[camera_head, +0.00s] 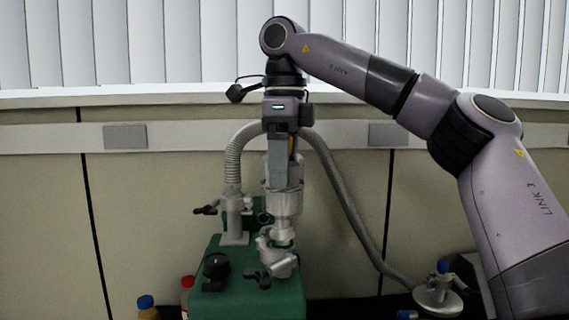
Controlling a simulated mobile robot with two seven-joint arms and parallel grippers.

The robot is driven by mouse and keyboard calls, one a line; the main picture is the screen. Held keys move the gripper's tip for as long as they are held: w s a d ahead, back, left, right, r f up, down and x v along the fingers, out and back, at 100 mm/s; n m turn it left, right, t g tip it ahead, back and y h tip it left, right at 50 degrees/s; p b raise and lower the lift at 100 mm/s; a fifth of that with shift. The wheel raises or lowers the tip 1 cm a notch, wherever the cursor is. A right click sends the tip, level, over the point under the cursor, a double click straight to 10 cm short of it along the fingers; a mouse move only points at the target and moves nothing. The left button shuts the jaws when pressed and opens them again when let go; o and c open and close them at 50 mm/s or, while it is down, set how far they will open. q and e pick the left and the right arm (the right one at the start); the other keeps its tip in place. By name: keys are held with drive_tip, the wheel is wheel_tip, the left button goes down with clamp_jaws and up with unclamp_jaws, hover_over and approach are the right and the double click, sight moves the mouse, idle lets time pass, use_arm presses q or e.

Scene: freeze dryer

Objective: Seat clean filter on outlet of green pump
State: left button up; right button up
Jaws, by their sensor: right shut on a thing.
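The green pump (240,294) stands at the bottom middle. My right gripper (285,180) points straight down above it and is shut on a grey, cylindrical filter (284,203). The filter is upright, and its narrow lower end meets or sits just above the metal outlet fitting (279,262) on the pump's top right. I cannot tell whether it touches. The gripper fingers hide the filter's upper part. My left gripper is not in view.
A second metal fitting (236,218) on the pump's left carries a ribbed hose (233,160). A grey hose (345,200) runs down right to a round metal part (438,301). A blue-capped bottle (147,307) and a red-capped bottle (187,283) stand left. A wall is behind.

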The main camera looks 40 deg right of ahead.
drive_tip(key=shift+f+b, duration=0.35)
drive_tip(key=shift+f, duration=0.3)
idle(0.4)
drive_tip(key=o, duration=1.1)
drive_tip(key=shift+r, duration=0.1)
drive_tip(key=shift+r+p, duration=0.45)
drive_tip(key=shift+r, duration=2.5)
